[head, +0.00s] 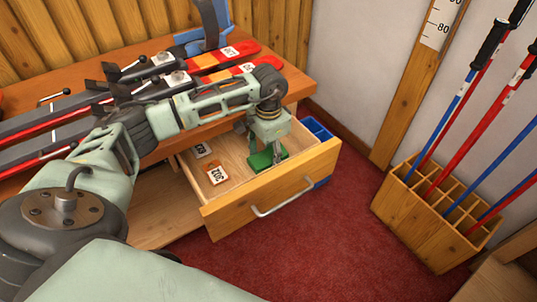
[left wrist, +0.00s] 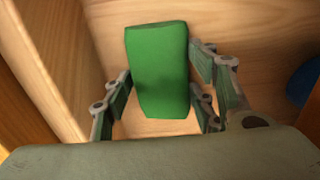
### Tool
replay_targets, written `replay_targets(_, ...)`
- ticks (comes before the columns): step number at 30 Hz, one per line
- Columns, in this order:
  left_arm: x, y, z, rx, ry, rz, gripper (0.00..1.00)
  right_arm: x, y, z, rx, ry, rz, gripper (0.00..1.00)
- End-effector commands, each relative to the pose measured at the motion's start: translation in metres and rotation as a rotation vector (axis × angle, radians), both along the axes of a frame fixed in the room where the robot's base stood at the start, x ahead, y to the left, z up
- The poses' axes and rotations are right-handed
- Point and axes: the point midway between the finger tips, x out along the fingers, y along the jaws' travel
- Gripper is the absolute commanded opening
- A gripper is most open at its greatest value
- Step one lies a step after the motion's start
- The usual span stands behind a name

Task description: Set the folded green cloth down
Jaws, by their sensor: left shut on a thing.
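The folded green cloth (head: 262,158) is a small bright green block inside the open wooden drawer (head: 228,218). My left gripper (head: 268,150) reaches down into the drawer from above and is shut on the cloth. In the left wrist view the cloth (left wrist: 160,70) sits between the two fingers of my left gripper (left wrist: 162,95), with the pale wood of the drawer behind it. I cannot tell whether the cloth touches the drawer floor. My right gripper is not in view.
Numbered tags (head: 216,173) lie in the drawer left of the cloth. A blue bin (head: 318,129) is at the drawer's right end. Skis (head: 215,62) lie clamped on the bench above. A wooden pole rack (head: 420,225) stands on the red carpet at right.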

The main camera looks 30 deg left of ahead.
Motion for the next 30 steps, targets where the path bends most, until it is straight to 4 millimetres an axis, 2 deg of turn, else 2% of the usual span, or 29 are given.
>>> replay_targets(14,0.0005,0.0002,-0.0039,0.000,-0.002,0.000,0.27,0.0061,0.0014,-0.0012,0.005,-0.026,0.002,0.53)
replay_targets(15,0.0005,0.0001,-0.0034,-0.001,-0.002,0.000,0.55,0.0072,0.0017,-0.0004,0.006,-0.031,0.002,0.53)
replay_targets(17,0.0004,0.0002,-0.0033,-0.001,-0.002,0.000,0.60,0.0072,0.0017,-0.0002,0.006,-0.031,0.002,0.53)
replay_targets(26,0.0004,0.0002,-0.0029,0.000,-0.001,0.000,0.60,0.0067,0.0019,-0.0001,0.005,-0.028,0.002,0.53)
replay_targets(30,0.0010,0.0002,0.0035,0.000,-0.003,0.000,0.60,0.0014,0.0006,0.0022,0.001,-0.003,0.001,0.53)
